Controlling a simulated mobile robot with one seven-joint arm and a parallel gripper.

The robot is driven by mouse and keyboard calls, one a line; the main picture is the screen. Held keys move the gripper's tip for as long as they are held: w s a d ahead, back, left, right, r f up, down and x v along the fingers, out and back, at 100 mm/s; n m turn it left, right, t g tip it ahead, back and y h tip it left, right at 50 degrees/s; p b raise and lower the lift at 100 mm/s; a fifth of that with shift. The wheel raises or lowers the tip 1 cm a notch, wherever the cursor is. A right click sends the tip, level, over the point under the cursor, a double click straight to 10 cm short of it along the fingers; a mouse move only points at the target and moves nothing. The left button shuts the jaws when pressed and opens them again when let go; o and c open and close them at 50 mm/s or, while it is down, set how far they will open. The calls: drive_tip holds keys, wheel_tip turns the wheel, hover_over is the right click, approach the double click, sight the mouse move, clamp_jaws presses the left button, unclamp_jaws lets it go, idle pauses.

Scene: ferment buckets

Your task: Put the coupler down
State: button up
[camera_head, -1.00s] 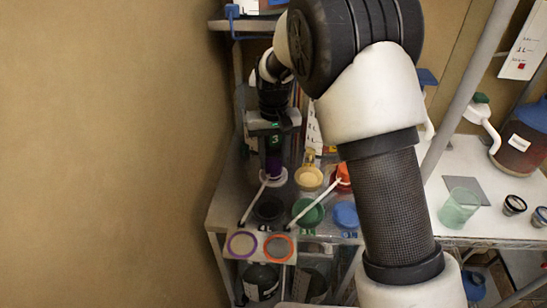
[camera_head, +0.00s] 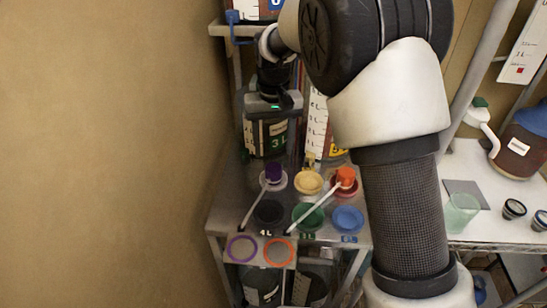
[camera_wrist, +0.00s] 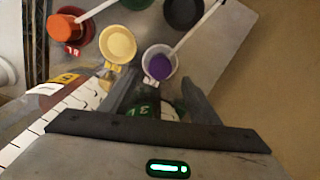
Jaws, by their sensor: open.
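The purple coupler (camera_head: 274,172) stands in a pale cup (camera_head: 266,187) on the shelf, with a white tube running from it toward the front left. It also shows in the wrist view (camera_wrist: 159,66), seated in its cup. My gripper (camera_head: 274,112) is above and behind it, in front of a dark jug. In the wrist view my gripper (camera_wrist: 155,95) has its two fingers spread apart with nothing held between them. The coupler lies beyond the fingertips, clear of them. An orange coupler (camera_head: 346,175) with its own white tube stands in a red cup.
Yellow (camera_head: 308,182), black (camera_head: 268,212), green (camera_head: 308,216) and blue (camera_head: 347,218) cups stand close around. A plate with a purple ring (camera_head: 242,247) and an orange ring is at the front. The dark jug (camera_head: 265,140) stands behind. A wall is at left.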

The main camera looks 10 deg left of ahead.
wheel_tip(320, 180, up, 6)
drive_tip(key=s+d+r+m+t, duration=0.2)
drive_tip(key=s+d+r+t, duration=0.1)
drive_tip(key=s+d+r, duration=0.9)
drive_tip(key=s+d+f+t, duration=0.1)
drive_tip(key=s+d+f, duration=0.1)
drive_tip(key=s+d, duration=0.2)
drive_tip(key=s+d+f+m+t, duration=0.1)
drive_tip(key=s+d, duration=0.3)
drive_tip(key=s, duration=0.6)
drive_tip(key=shift+d+f+t, duration=0.2)
drive_tip(key=shift+f+t, duration=0.1)
drive_tip(key=shift+f, duration=0.1)
